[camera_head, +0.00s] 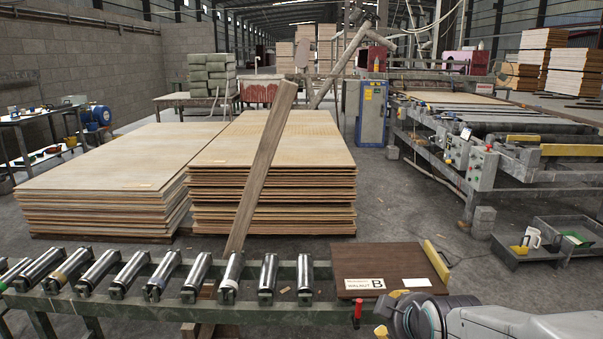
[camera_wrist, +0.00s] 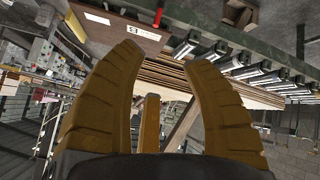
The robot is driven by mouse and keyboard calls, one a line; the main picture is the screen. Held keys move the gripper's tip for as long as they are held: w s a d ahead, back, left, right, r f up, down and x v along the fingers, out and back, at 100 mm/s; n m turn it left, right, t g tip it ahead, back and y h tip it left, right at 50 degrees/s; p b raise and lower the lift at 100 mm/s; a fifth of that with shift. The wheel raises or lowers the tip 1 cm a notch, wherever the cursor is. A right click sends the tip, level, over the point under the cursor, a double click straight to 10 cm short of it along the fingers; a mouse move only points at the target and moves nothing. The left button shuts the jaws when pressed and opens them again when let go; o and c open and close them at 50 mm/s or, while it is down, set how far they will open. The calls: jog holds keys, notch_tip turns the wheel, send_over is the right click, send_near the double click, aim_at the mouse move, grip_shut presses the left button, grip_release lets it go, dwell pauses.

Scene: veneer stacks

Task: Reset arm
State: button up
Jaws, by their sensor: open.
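My gripper (camera_wrist: 165,85) shows in the wrist view with its yellow-brown ribbed fingers spread apart and nothing between them. The wrist picture looks upside down, with the floor and roller line toward the top. In the head view my arm reaches in from the lower right corner, and the gripper's fingers are out of that picture. A dark brown board (camera_head: 390,262) with a label marked "WALNUT B" (camera_head: 365,284) lies at the right end of the roller conveyor, close to my arm. The same board also shows at the top of the wrist view (camera_wrist: 110,22).
A roller conveyor (camera_head: 160,302) crosses the front. A long plank (camera_head: 262,165) leans upright behind it, before two veneer stacks (camera_head: 272,205) (camera_head: 110,185). A machine line (camera_head: 480,150) stands at right. Low trays (camera_head: 550,250) with a white mug (camera_head: 532,238) are on the right floor. Open floor lies between.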

jog(key=s+r+m+g+p, duration=0.2)
jog(key=s+r+p, duration=0.4)
jog(key=s, duration=0.4)
jog(key=s+r+m+g+p, duration=0.3)
jog(key=s+r+p, duration=0.3)
jog(key=s, duration=0.5)
jog(key=shift+s+r+m+g+p, duration=0.3)
jog(key=shift+r+m+p, duration=0.1)
jog(key=shift+m+p, duration=0.45)
jog(key=shift+w, duration=0.1)
